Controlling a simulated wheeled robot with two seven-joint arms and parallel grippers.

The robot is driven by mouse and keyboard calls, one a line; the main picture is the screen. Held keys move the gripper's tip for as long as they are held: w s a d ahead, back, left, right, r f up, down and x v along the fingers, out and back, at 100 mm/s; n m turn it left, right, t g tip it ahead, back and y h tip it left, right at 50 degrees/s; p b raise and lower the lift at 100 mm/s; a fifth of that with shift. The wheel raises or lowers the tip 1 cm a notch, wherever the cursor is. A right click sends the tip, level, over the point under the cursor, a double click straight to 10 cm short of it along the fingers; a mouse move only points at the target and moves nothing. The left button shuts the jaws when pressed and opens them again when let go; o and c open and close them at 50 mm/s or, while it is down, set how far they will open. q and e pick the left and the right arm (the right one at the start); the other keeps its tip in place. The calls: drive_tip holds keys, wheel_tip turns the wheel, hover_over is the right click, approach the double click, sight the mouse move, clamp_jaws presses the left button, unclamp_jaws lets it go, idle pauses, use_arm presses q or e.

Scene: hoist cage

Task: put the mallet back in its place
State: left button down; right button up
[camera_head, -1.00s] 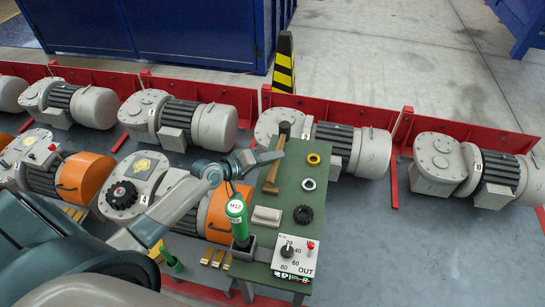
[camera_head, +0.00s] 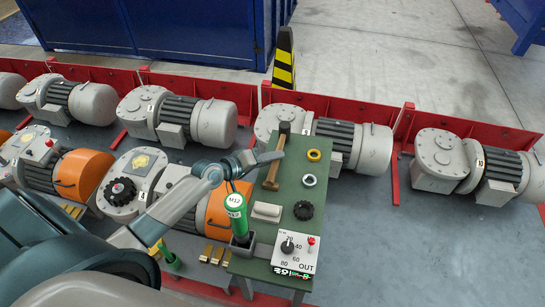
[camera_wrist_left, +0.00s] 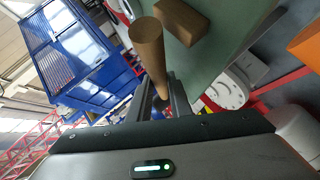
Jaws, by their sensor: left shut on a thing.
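In the left wrist view the round wooden handle (camera_wrist_left: 148,45) rises from between the finger ends toward the camera. A wooden block (camera_wrist_left: 182,20) shows beside the handle. I cannot tell whether the mallet touches the table. My right gripper is not in view.
A green M12 tool (camera_head: 236,208) stands upright at the near left. Several motors surround the table.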

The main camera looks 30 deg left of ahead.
use_arm(q)
drive_tip(key=shift+f+b, duration=0.45)
drive_tip(key=shift+f, duration=0.15)
drive_tip(key=c, duration=1.5)
unclamp_jaws()
drive_tip(key=shift+r, duration=0.1)
drive_tip(key=shift+c, duration=0.2)
drive_tip(key=shift+s+f, duration=0.2)
drive_tip(key=shift+f, duration=0.05)
drive_tip(key=v, duration=1.7)
drive_tip(key=shift+r, duration=0.3)
drive_tip(key=shift+a, duration=0.1)
drive_tip(key=p+v, duration=0.1)
drive_tip(key=v, duration=0.6)
drive_tip(key=shift+p, duration=0.3)
